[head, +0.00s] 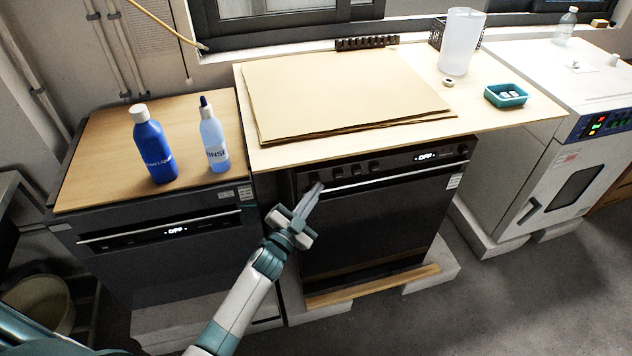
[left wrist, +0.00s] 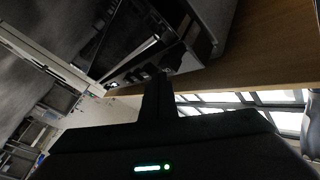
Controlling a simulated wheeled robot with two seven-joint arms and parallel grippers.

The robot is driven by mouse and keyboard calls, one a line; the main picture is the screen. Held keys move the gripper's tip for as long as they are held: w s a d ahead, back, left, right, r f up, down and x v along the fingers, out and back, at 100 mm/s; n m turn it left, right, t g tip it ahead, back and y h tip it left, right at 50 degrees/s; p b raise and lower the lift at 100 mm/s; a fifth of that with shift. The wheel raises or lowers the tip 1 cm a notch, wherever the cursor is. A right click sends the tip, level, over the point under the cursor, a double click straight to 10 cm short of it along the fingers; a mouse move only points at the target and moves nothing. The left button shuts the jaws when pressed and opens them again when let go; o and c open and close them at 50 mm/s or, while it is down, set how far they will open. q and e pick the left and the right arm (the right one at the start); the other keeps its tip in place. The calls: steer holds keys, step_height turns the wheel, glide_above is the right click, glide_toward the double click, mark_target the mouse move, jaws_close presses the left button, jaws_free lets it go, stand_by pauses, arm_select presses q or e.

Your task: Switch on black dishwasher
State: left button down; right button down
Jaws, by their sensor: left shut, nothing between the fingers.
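The black dishwasher (head: 375,225) stands under the middle of the worktop in the head view. Its upper front panel has a row of several small dark controls (head: 358,169) at the left and a lit display (head: 426,156) reading OFF at the right. My left gripper (head: 316,188) is shut and empty, its tips at the left end of that panel, close to the leftmost control. I cannot tell whether they touch. In the left wrist view the shut fingers (left wrist: 158,82) point at the panel controls (left wrist: 145,72). My right gripper is not in view.
A second dark appliance (head: 170,255) with an OFF display stands at the left, with a blue bottle (head: 152,150) and a rinse bottle (head: 213,140) on its wooden top. Cardboard sheets (head: 340,95) lie on the worktop. A white oven (head: 560,180) stands at the right.

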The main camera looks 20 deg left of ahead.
arm_select(q)
steer(key=shift+w+a, duration=0.1)
steer(key=shift+w, duration=0.05)
steer(key=shift+w+a, duration=0.15)
steer(key=shift+w, duration=0.05)
steer(key=shift+s, duration=0.1)
stand_by(0.5)
steer(key=shift+s+d, duration=0.35)
steer(key=shift+s+d+p, duration=0.3)
steer(key=shift+s+d, duration=0.25)
steer(key=shift+s, duration=0.25)
steer(key=shift+s+d+p, duration=0.3)
steer(key=shift+s+d, duration=0.2)
steer(key=shift+s, duration=0.3)
steer(key=shift+s+d+p, duration=0.3)
steer(key=shift+s+d, duration=0.25)
steer(key=shift+s, duration=0.25)
